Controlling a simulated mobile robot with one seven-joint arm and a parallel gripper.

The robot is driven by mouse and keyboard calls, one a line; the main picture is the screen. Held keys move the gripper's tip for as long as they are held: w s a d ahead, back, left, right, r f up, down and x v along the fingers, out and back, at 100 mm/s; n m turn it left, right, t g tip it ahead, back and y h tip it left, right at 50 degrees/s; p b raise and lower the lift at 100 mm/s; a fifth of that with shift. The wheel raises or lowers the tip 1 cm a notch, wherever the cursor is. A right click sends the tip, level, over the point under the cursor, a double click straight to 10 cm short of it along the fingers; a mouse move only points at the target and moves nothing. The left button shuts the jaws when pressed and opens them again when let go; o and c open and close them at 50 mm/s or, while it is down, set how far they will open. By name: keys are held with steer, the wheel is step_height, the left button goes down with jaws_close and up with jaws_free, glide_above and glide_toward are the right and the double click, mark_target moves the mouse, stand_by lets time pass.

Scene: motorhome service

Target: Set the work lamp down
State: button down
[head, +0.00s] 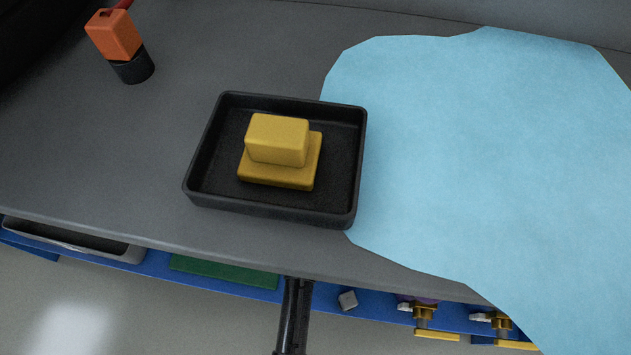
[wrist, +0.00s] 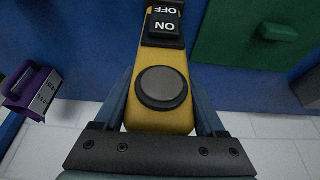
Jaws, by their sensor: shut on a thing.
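A yellow body with a round dark button and a black ON/OFF switch, which looks like the work lamp (wrist: 150,118), is in the middle of the wrist view. My gripper (wrist: 162,95) is shut on it, one blue-grey finger on each side. Its upper end runs out of the picture, and what lies under it is hidden. Neither the gripper nor this lamp can be made out in the head view.
The grey worktop (head: 95,150) bears a black tray (head: 270,216) with a yellow stepped block (head: 278,140) inside. A light blue sheet (head: 480,150) covers the right. An orange-and-black thing (head: 115,38) stands upper left. Bare worktop lies left of the tray. A purple thing (wrist: 38,92) is left in the wrist view.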

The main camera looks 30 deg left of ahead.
steer(key=shift+f, duration=0.35)
steer(key=shift+f, duration=0.2)
jaws_free()
steer(key=p+v, duration=0.5)
steer(key=v, duration=0.7)
steer(key=shift+p, duration=0.3)
steer(key=shift+r, duration=0.15)
